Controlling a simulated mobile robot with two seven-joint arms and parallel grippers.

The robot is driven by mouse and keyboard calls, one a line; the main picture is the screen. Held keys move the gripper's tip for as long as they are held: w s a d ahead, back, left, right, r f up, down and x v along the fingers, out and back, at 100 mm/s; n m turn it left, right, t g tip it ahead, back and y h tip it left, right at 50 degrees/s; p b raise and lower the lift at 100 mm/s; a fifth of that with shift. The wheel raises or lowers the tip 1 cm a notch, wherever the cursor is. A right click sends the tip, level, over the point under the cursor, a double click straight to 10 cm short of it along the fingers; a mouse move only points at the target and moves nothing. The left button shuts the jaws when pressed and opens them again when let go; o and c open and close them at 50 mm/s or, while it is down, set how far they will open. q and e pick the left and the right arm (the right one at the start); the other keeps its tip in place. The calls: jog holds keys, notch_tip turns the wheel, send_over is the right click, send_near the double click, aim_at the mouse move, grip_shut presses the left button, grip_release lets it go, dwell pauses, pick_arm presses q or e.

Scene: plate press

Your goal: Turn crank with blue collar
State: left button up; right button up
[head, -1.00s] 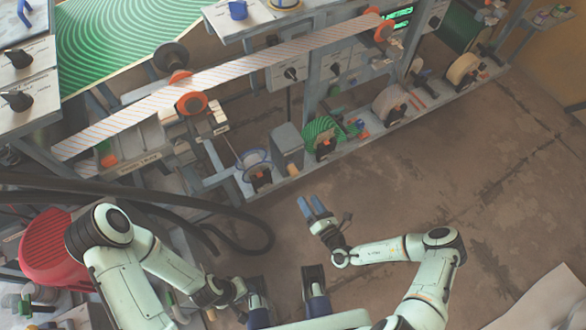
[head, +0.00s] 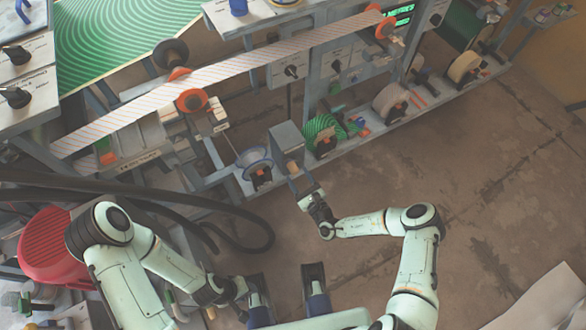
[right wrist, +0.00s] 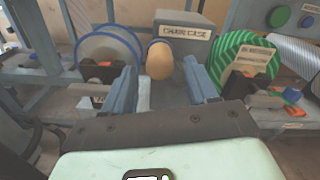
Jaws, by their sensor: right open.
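A rounded tan knob (right wrist: 160,61) shows in the right wrist view, in front of the grey chain case (right wrist: 185,34). The grey case (head: 286,140) also shows in the head view. My right gripper (head: 298,182) is open and empty in front of the case. In the right wrist view its two fingers (right wrist: 161,82) stand left and right of the knob, a little short of it. My left gripper (head: 238,290) is low in the head view, its jaws unclear.
A blue-rimmed wheel (head: 255,160) stands left of the case, and a green striped roll (head: 322,132) stands right of it. Both are close to my right fingers. A striped web (head: 215,80) runs above. Black hoses (head: 150,205) lie at left. The floor (head: 480,190) at right is clear.

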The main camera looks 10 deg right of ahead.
jog(key=shift+b+x, duration=0.45)
jog(key=shift+x, duration=1.85)
grip_shut()
jog(key=shift+s, duration=0.1)
